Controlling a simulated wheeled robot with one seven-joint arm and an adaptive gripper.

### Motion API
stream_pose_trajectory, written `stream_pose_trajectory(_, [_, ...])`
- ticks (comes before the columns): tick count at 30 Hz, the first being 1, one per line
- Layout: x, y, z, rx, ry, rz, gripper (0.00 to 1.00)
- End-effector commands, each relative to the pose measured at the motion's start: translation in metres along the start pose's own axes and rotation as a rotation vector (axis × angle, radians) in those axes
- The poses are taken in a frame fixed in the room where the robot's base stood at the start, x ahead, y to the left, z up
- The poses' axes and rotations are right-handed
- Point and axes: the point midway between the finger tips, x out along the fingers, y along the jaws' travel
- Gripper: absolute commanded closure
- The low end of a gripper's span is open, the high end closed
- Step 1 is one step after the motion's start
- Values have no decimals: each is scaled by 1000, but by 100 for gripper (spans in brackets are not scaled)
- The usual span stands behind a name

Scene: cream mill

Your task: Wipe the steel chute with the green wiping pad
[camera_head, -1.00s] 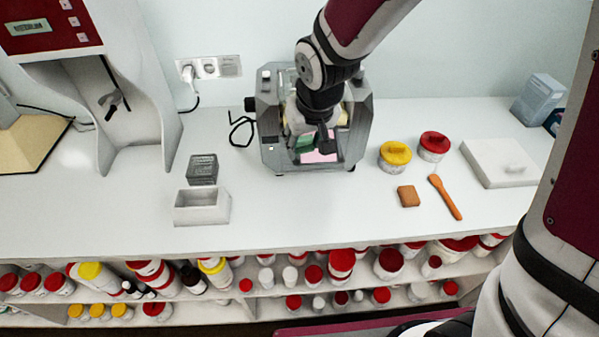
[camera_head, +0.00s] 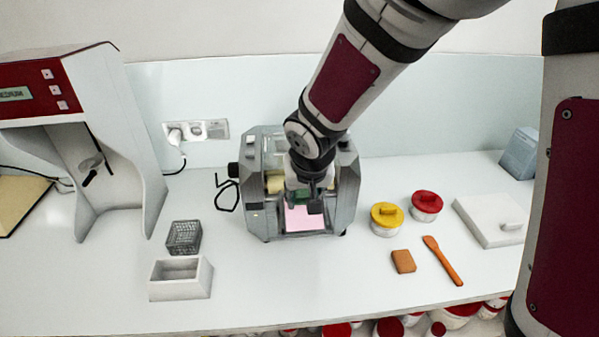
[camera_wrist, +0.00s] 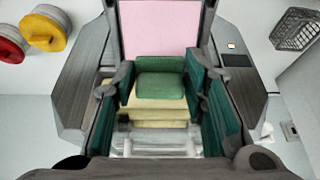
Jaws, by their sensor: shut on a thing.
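The steel mill (camera_head: 345,200) stands against the back wall, with cream rollers inside. Its chute at the front carries a flat pink area (camera_head: 303,218), which also fills the top of the wrist view (camera_wrist: 160,30). My gripper (camera_head: 307,200) is inside the mill's front opening, close to the pink area. It is shut on the green wiping pad (camera_wrist: 160,85), which lies between the fingertips in the wrist view. In the head view only a bit of green shows behind the fingers. I cannot tell whether the pad touches the chute.
A yellow-lidded jar (camera_head: 386,218) and a red-lidded jar (camera_head: 426,205) stand right of the mill. A brown block (camera_head: 403,261), an orange spatula (camera_head: 442,260) and a white lidded slab (camera_head: 485,215) lie beyond. A white box (camera_head: 180,288) and a dark wire basket (camera_head: 184,238) stand left.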

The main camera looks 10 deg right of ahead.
Motion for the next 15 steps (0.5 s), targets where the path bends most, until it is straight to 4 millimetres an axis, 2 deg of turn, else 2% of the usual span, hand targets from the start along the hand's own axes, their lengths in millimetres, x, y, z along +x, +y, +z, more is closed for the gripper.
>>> stream_pose_trajectory(1, [9, 0, -1, -1, -1, 0, 83])
stream_pose_trajectory(8, [33, 0, 0, 0, -1, 0, 83])
stream_pose_trajectory(15, [26, -1, 28, -4, -1, 0, 83])
